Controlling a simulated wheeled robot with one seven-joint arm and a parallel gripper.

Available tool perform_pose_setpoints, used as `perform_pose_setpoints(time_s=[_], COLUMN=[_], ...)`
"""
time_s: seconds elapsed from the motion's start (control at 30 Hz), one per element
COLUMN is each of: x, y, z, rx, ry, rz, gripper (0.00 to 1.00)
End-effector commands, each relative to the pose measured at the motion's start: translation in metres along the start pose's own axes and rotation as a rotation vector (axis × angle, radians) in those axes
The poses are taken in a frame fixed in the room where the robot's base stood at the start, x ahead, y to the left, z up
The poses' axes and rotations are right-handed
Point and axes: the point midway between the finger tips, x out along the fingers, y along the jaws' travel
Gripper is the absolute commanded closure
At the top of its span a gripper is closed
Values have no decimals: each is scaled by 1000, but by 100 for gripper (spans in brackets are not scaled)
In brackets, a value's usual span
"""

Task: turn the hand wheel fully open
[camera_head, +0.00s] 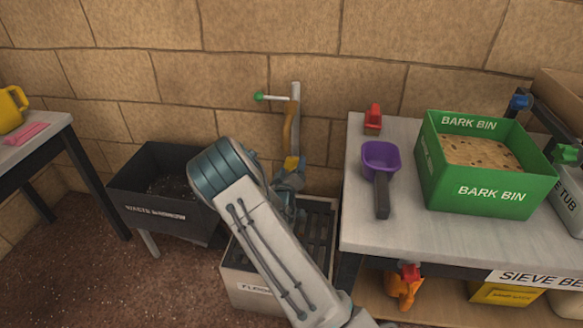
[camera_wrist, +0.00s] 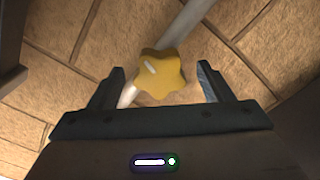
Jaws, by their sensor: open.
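The hand wheel (camera_wrist: 161,75) is a yellow, star-shaped knob with a white mark on its upper left. It sits on a pale pipe (camera_wrist: 186,27) in front of the stone wall. In the wrist view my gripper (camera_wrist: 160,70) is open, with one finger on either side of the wheel and visible gaps to both. I cannot tell how deep the wheel lies between the fingers. In the head view the wheel shows as a small yellow patch (camera_head: 291,163) at the grey standpipe (camera_head: 296,95), partly hidden by my wrist.
A lever with a green knob (camera_head: 259,97) juts left from the standpipe top. A floor box with a grate (camera_head: 245,280) stands below my arm. A dark waste barrow (camera_head: 150,211) is left. The bench (camera_head: 400,235) right carries a purple scoop (camera_head: 381,158) and green bark bin (camera_head: 480,195).

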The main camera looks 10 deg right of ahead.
Motion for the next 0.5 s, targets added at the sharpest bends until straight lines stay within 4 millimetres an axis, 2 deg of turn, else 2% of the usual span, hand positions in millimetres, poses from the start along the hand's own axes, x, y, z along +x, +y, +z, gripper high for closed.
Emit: perform_pose_setpoints(time_s=[0.2, 0.5], x=[-2, -23], y=[0, 0], z=[0, -1], rx=[1, 1], ry=[0, 1], rz=[0, -1], gripper=[27, 27])
